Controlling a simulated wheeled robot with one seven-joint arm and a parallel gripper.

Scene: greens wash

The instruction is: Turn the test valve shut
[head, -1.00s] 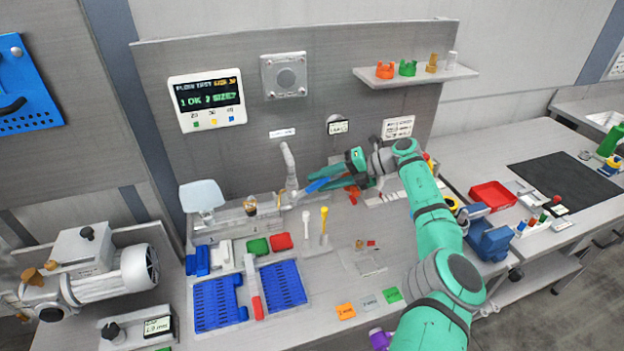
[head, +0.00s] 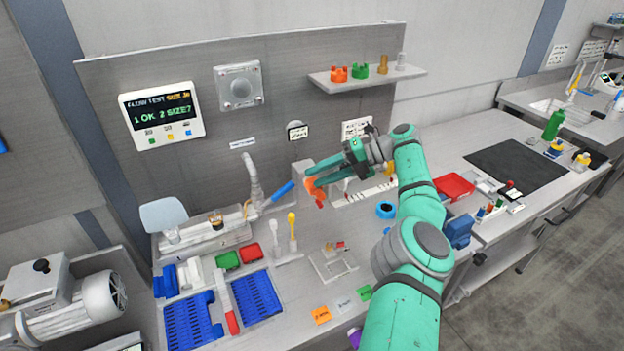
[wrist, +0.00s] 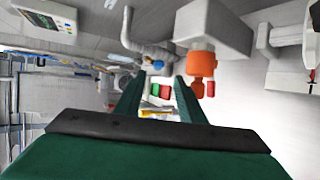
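The test valve's blue lever (head: 282,190) juts right and slightly up from the foot of the grey bent pipe (head: 254,178) at the back of the bench. In the wrist view the lever's blue end (wrist: 158,64) shows small beyond my fingertips, near the pipe (wrist: 143,46). My gripper (head: 311,178) is right of the lever, apart from it. In the wrist view my gripper (wrist: 154,84) has its two green fingers spread with nothing held between them. The fingers partly hide the grey box behind them in the head view.
An orange fitting (wrist: 201,64) on a grey box (wrist: 213,25) is close beside my right finger in the wrist view. A white and a yellow-topped tool (head: 292,228) stand in front of the lever. Blue racks (head: 256,297) lie front left. A display (head: 160,115) hangs on the panel.

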